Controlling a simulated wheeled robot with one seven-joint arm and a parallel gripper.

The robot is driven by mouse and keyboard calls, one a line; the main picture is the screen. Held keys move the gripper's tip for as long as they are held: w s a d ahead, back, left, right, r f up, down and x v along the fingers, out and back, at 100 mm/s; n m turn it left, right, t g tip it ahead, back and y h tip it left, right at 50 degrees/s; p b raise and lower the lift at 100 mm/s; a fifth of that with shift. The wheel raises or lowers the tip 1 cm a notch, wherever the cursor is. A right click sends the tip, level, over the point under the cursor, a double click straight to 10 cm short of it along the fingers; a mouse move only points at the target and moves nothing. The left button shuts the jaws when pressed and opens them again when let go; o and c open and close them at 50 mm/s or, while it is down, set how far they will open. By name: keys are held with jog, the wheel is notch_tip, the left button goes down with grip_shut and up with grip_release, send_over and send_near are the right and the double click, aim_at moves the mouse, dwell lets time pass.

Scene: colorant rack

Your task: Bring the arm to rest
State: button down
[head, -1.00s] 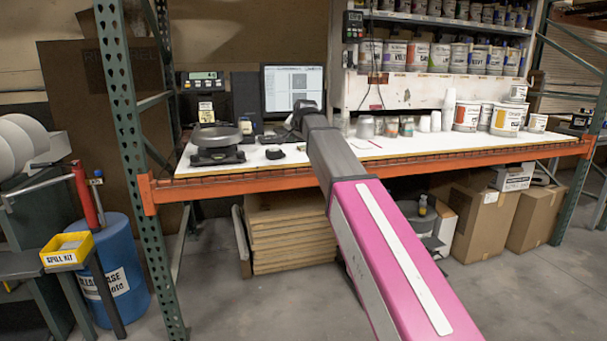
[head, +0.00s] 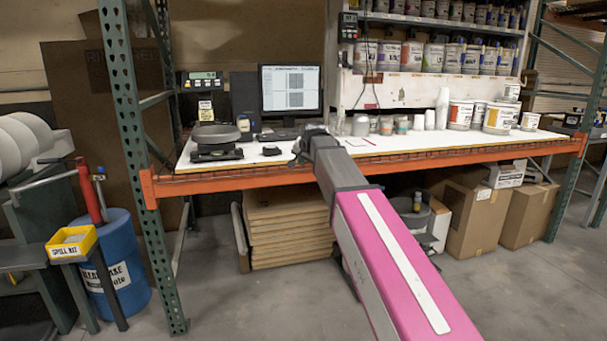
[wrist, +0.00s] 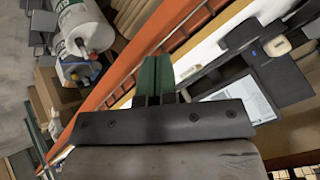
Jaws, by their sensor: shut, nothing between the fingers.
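My arm runs from the lower right of the head view up to the front edge of the workbench (head: 430,146). My gripper (head: 297,152) is at its far end, small and dark, near the bench front below the monitor. In the wrist view my gripper (wrist: 156,62) shows two dark green fingers side by side, shut with nothing between them. The orange bench beam (wrist: 118,87) runs diagonally behind them. Whether the gripper is over the bench top or just in front of it is hard to tell.
A black scale (head: 215,143) stands left of the gripper. The monitor (head: 290,88) is behind it. Cups (head: 387,125) and tubs (head: 498,118) stand to the right. A green rack post (head: 130,150) rises at left. The floor in front is clear.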

jog(key=s+d+f+n+g+h, duration=0.1)
jog(key=s+d+f+g, duration=0.1)
jog(key=s+d+f, duration=0.4)
jog(key=s+d+f+n+g+h, duration=0.1)
jog(key=s+d+f+g, duration=0.2)
jog(key=s+d+f, duration=0.4)
jog(key=s+d+f+n+g, duration=0.2)
jog(key=s+d+f, duration=0.4)
jog(key=s+f, duration=1.3)
notch_tip(320, 180, down, 7)
jog(key=shift+d+r+g+h, duration=0.1)
jog(key=shift+d+g+h, duration=0.1)
jog(key=shift+g+h, duration=0.15)
